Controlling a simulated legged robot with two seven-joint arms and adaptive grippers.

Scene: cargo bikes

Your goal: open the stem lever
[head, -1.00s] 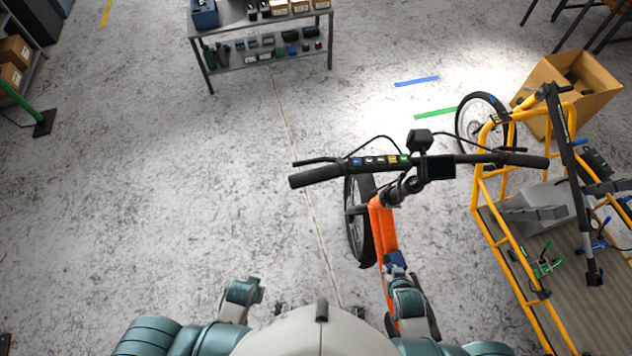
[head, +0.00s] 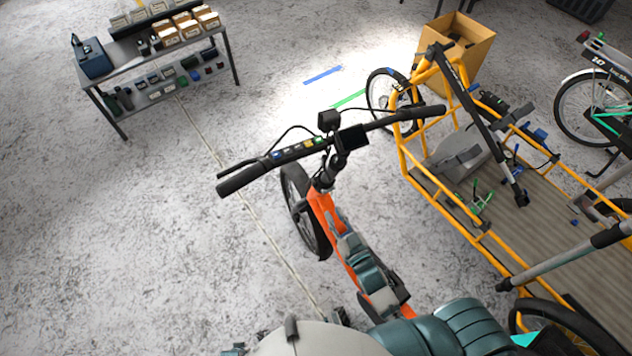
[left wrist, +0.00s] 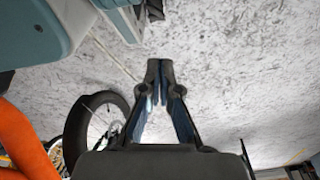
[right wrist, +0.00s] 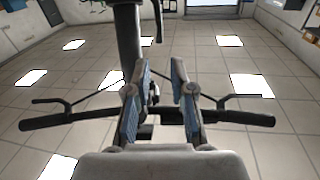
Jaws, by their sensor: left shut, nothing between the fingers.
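An orange bike (head: 322,212) stands in front of me, with a black stem (head: 327,172) rising to its handlebar (head: 285,152). My right gripper (head: 346,240) is over the orange frame, just below the stem. In the right wrist view this gripper (right wrist: 161,68) is open with nothing between its fingers. The dark stem (right wrist: 127,40) is close by the left finger there; I cannot tell if they touch. A thin dark part (right wrist: 158,18) beside the stem may be the lever; I cannot be sure. My left gripper (left wrist: 158,64) is shut and empty above the floor.
A yellow cargo bike (head: 440,205) with a wooden deck stands close on the right. A cardboard box (head: 470,55) is behind it. A shelf table (head: 165,80) stands at the back left. The floor to the left of the orange bike is clear.

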